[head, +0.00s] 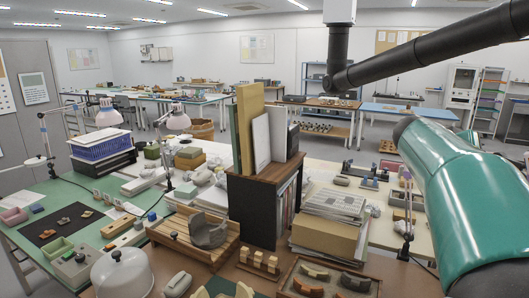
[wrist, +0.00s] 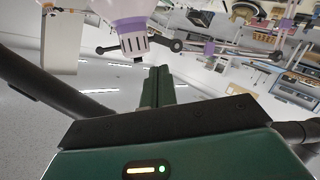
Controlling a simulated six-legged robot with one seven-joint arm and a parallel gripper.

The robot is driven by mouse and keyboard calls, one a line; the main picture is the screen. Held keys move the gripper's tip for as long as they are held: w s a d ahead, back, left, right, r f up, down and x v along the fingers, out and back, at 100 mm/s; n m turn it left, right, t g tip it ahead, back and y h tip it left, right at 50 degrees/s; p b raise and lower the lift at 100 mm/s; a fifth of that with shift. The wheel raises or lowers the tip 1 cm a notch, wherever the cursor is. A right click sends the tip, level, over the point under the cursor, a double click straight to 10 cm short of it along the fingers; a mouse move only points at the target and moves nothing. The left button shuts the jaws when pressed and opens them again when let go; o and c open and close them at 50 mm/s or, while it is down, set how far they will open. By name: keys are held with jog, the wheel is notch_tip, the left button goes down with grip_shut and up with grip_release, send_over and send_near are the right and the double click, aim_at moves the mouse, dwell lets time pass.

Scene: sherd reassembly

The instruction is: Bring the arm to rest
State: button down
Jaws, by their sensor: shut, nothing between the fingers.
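My gripper (wrist: 160,72) shows in the wrist view, its dark green fingers together with nothing between them. It is held up in the air and touches nothing that I can see. In the head view my arm's dark tube and green link cross the right side, and the gripper itself is not visible there.
A white and lilac lamp-like part (wrist: 128,22) appears close past my fingertips in the wrist view. In the head view, a bench holds a dark wooden cabinet (head: 262,207), a wooden tray with a grey sherd (head: 208,233), a glass-like dome (head: 122,274) and desk lamps (head: 108,114).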

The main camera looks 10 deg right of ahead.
jog(key=s+a+f+n+t+y, duration=0.1)
jog(key=s+a+f+n+y, duration=0.2)
jog(key=a+f, duration=0.4)
jog(key=s+a+f+n+t+y, duration=0.2)
jog(key=s+a+f+n+y, duration=0.2)
jog(key=a, duration=1.7)
jog(key=s+a+f+n+t+y, duration=0.1)
jog(key=s+a+f+n+y, duration=0.2)
jog(key=s+a+f+y, duration=0.4)
jog(key=a+f, duration=0.5)
jog(key=a, duration=0.2)
jog(key=shift+s+a+f, duration=0.25)
jog(key=shift+s+a, duration=0.05)
jog(key=shift+s, duration=0.05)
jog(key=shift+d, duration=0.1)
